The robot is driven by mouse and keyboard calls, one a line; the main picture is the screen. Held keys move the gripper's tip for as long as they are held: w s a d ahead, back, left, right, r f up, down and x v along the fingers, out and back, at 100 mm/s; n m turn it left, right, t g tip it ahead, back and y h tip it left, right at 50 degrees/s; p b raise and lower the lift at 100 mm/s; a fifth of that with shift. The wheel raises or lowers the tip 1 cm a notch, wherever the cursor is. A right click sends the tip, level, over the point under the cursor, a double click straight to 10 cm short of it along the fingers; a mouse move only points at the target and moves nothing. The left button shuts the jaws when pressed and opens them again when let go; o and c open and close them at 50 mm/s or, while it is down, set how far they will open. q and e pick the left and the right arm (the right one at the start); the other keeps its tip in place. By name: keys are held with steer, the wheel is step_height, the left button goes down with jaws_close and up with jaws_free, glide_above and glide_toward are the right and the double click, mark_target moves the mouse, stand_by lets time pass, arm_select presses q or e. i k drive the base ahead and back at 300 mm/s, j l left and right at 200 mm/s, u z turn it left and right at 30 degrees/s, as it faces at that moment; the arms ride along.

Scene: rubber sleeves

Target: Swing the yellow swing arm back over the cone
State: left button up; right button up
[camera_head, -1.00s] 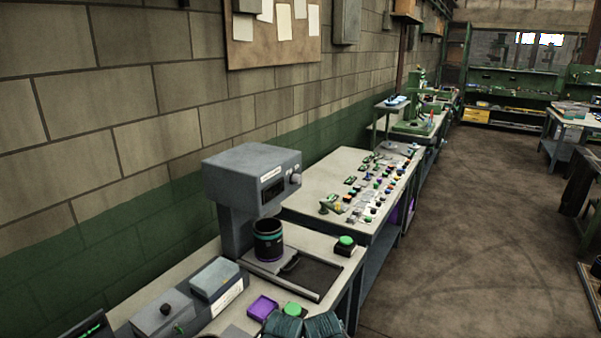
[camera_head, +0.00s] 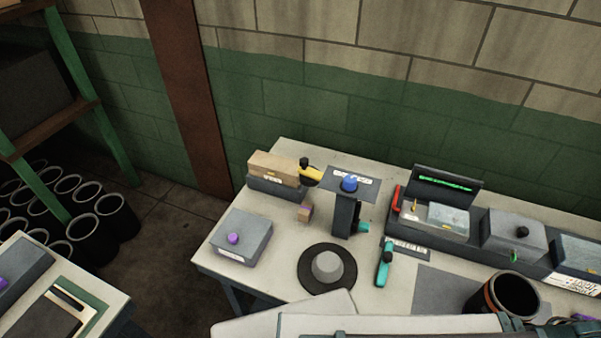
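The yellow swing arm (camera_head: 311,175) is near the back of the bench, with a black knob at its left end, beside a wood-topped block. It points away from the cone. The grey, blunt-topped cone (camera_head: 327,266) stands upright on a round black base near the front, with nothing over it. Pale grey links of my arm cross the bottom edge, below the cone. Dark gripper parts (camera_head: 512,325) show at their right end, cut off by the frame, and the fingers cannot be made out. I cannot see a second gripper.
A black post with a blue knob (camera_head: 349,183) stands right of the swing arm. A grey box with a purple knob (camera_head: 233,239) is left of the cone. A teal-handled tool (camera_head: 384,262) lies to its right. A black cup (camera_head: 509,293) stands farther right.

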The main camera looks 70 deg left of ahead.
mark_target(309, 175)
steer(key=u, duration=2.4)
